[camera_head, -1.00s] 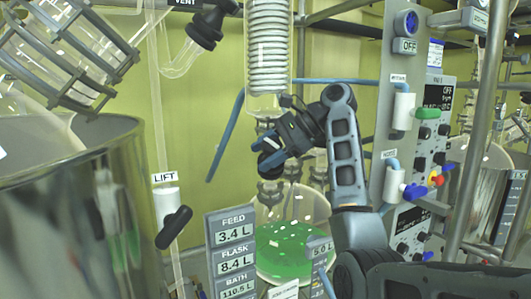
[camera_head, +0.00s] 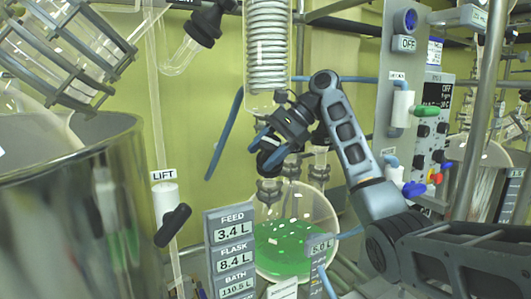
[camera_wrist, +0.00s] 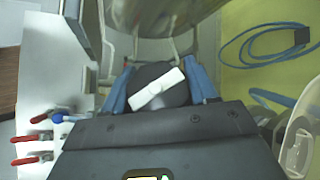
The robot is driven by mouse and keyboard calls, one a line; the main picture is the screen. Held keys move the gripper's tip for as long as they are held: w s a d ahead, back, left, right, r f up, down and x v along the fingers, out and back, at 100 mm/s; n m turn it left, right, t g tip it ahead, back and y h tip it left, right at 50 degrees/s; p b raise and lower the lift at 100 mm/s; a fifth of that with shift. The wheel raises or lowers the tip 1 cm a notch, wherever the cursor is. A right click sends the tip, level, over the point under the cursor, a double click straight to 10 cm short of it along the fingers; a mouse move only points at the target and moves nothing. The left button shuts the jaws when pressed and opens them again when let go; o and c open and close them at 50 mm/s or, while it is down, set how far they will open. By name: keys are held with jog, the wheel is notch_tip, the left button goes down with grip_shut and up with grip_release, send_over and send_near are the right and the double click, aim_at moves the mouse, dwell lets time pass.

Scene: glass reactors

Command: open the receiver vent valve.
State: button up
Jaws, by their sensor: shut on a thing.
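The valve knob is round and black with a white bar across it. In the wrist view the knob (camera_wrist: 166,72) sits between my blue fingertips, its white bar (camera_wrist: 157,89) tilted up to the right. My gripper (camera_wrist: 160,92) is shut on it. In the head view my gripper (camera_head: 266,148) is below the glass coil condenser (camera_head: 268,50) and above the round receiver flask (camera_head: 290,222), which holds green liquid and pale pieces. My gripper hides most of the knob there, so its angle cannot be told in that view.
A large metal vessel (camera_head: 70,210) fills the left. A LIFT valve with a black handle (camera_head: 173,224) and a display panel (camera_head: 231,255) stand front left of the flask. A control panel (camera_head: 404,70) with coloured handles stands right. Blue hoses run behind the arm.

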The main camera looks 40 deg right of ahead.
jog(key=shift+f, duration=0.1)
jog(key=o, duration=1)
jog(key=shift+c, duration=0.2)
